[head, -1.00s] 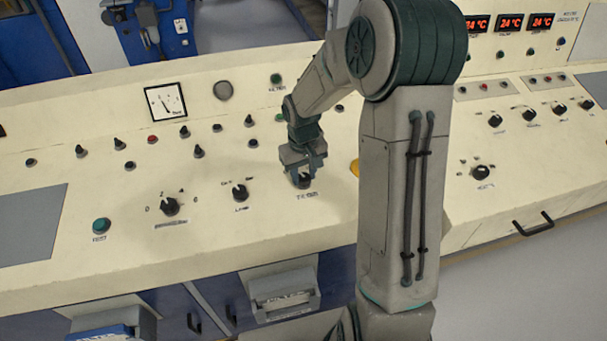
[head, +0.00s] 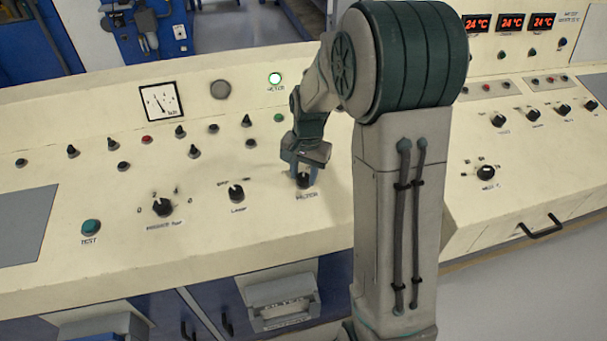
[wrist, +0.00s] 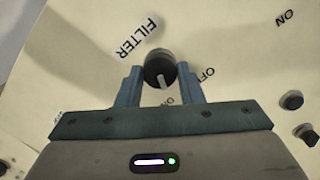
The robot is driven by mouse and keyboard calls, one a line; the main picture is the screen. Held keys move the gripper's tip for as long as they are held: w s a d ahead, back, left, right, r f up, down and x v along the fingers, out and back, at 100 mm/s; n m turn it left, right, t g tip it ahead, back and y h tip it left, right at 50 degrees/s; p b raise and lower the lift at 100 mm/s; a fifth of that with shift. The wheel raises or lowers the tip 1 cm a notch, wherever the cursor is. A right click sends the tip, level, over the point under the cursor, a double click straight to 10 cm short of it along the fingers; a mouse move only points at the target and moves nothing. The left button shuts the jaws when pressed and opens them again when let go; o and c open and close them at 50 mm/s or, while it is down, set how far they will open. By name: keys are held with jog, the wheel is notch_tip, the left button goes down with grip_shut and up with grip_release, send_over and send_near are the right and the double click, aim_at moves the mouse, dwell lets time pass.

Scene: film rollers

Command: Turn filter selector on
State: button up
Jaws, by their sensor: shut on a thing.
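The filter selector (head: 304,181) is a black knob on the cream console, just left of my arm in the head view. In the wrist view the knob (wrist: 159,68) sits between my two fingers, with the label FILTER beside it and OFF and ON markings around it. My gripper (head: 300,172) is shut on the knob; it also shows in the wrist view (wrist: 160,82). A white pointer line shows on the knob.
The lamp selector (head: 236,194) and a larger numbered knob (head: 163,207) are to the left on the console. A green test button (head: 91,227) is farther left. Several small black knobs stand behind. A gauge (head: 161,102) is on the back panel.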

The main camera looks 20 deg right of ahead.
aim_at(307, 177)
jog(key=shift+m, duration=0.7)
jog(key=o, duration=1)
jog(key=shift+c, duration=0.2)
jog(key=shift+r, duration=0.1)
notch_tip(307, 177, up, 14)
jog(key=shift+s+d, duration=0.2)
jog(key=shift+d, duration=0.2)
jog(key=s+a+f+n+t, duration=0.1)
jog(key=s+n, duration=0.7)
jog(key=s, duration=1.2)
notch_tip(307, 177, down, 2)
jog(key=shift+s+f+n+t+h, duration=0.15)
jog(key=shift+n+t+h, duration=0.25)
jog(key=shift+t, duration=0.5)
